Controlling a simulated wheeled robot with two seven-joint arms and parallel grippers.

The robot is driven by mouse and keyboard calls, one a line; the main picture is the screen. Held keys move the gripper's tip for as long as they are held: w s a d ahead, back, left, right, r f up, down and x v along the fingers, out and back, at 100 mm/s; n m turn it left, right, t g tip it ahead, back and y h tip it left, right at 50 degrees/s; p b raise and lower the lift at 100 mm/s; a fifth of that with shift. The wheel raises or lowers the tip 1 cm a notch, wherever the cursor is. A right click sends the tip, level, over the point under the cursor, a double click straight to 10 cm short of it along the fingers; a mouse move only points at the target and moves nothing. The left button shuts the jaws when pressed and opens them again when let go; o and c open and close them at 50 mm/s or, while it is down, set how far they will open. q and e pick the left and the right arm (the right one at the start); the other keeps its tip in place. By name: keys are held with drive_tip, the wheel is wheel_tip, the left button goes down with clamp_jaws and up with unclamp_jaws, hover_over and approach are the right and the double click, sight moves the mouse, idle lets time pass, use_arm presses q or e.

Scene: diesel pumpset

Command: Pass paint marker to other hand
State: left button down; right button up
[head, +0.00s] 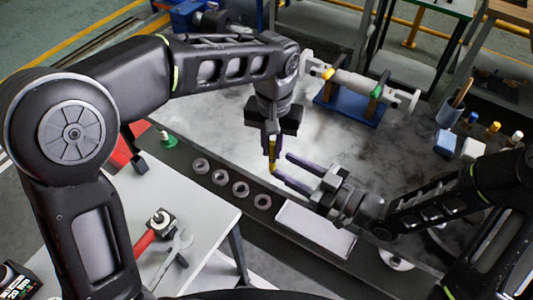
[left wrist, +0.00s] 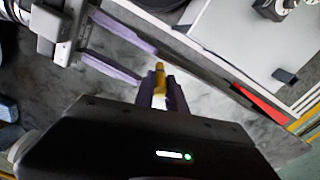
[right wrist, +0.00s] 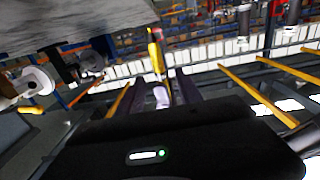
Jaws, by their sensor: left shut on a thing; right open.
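The paint marker (head: 272,166) is a slim stick with a yellow part. My left gripper (head: 271,156) points down over the grey bench and is shut on it. In the left wrist view the yellow part of the marker (left wrist: 160,75) sticks out past the fingertips, with a white part below it. My right gripper (head: 281,167) is open, its two purple fingers reaching left close to the marker. In the right wrist view the marker (right wrist: 156,55) stands ahead of the open fingers (right wrist: 164,82); whether they touch it I cannot tell.
Several grey rings (head: 220,177) and a white tray (head: 314,228) lie on the bench's near edge. A blue stand with a shaft (head: 349,103) stands behind. A pen cup (head: 449,114) is at the right. A side table (head: 196,205) holds a hammer and wrench.

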drive_tip(key=x, duration=0.8)
drive_tip(key=shift+w+a, duration=0.1)
drive_tip(key=shift+c, duration=0.5)
clamp_jaws()
use_arm(q)
drive_tip(key=c, duration=1.3)
unclamp_jaws()
